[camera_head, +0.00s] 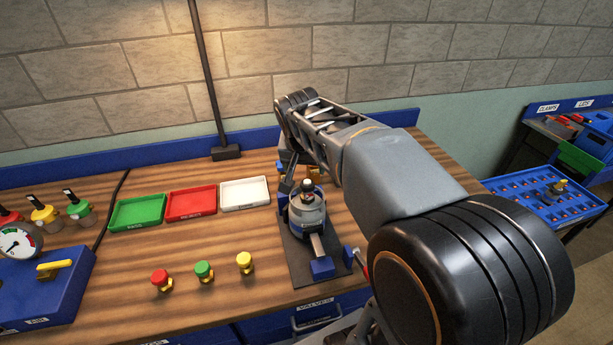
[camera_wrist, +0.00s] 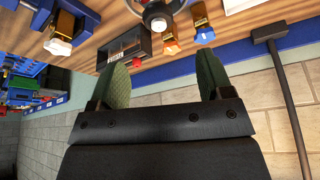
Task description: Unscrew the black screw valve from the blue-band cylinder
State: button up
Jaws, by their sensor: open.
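A grey metal cylinder (camera_head: 307,214) stands upright in a blue-jawed holder on a dark base plate, right of the trays in the head view. A small black valve (camera_head: 307,188) with a pale part sits on its top. I cannot make out a blue band clearly. In the wrist view, a round fitting, probably this cylinder's top, is cut off at the upper edge. My gripper (camera_wrist: 165,78) has its two green-padded fingers wide apart with nothing between them. It is apart from the fitting. In the head view my arm mostly hides the gripper.
Green (camera_head: 137,212), red (camera_head: 191,203) and white (camera_head: 245,193) trays lie left of the holder. Red (camera_head: 160,280), green (camera_head: 204,271) and yellow (camera_head: 245,262) knobbed valves stand in front. A blue gauge box (camera_head: 45,285) is at far left. A dark post (camera_head: 208,80) rises behind.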

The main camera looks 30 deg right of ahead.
aim_at(307, 181)
jog(key=p+x, duration=0.1)
jog(key=x, duration=1)
jog(key=shift+d+f, duration=0.1)
jog(key=shift+f, duration=0.05)
